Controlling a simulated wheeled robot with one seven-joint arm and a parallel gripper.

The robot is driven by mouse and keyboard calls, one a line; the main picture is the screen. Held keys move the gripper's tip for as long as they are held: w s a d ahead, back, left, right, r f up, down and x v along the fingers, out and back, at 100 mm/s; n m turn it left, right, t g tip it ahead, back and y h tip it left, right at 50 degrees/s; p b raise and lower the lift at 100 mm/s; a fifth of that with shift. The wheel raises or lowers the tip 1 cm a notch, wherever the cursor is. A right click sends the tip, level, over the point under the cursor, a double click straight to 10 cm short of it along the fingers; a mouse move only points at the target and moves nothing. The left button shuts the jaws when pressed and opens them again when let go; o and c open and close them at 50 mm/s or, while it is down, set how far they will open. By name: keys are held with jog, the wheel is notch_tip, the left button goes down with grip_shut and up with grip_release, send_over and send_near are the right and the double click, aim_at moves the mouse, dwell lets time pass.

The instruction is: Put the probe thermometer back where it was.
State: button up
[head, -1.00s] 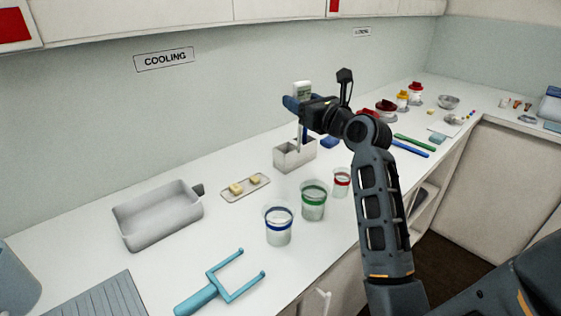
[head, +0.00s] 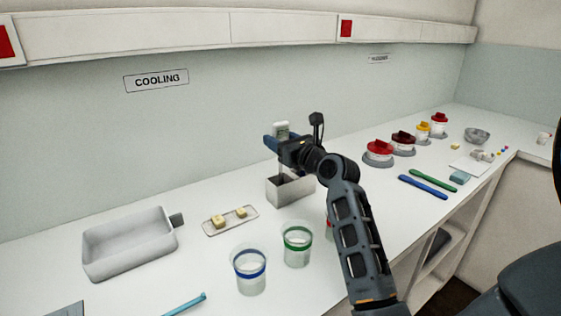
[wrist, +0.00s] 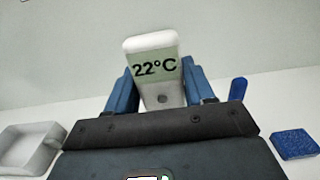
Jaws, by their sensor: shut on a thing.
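The probe thermometer (head: 281,129) has a white head with a grey-green display. In the wrist view its head (wrist: 152,48) reads 22°C and sits between the two blue fingers. My gripper (head: 279,141) is shut on it and holds it upright above the counter. A grey open-topped metal holder (head: 291,190) stands directly below my gripper in the head view. The probe's lower part reaches down toward the holder. I cannot tell whether its tip is inside the holder or behind its wall.
A grey tray (head: 130,246) and a small dish (head: 246,219) with yellow pieces are on the left. Cups with a blue band (head: 249,272) and a green band (head: 297,248) stand in front; a red-banded one is mostly behind my arm. Red-lidded jars (head: 378,151) and spatulas (head: 423,188) lie right.

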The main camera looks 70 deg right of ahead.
jog(key=shift+f+b, duration=0.35)
jog(key=shift+f, duration=1.75)
jog(key=shift+f, duration=0.15)
jog(key=o, duration=1.2)
jog(key=b+v, duration=0.1)
jog(key=v, duration=1.1)
jog(key=shift+a, duration=0.1)
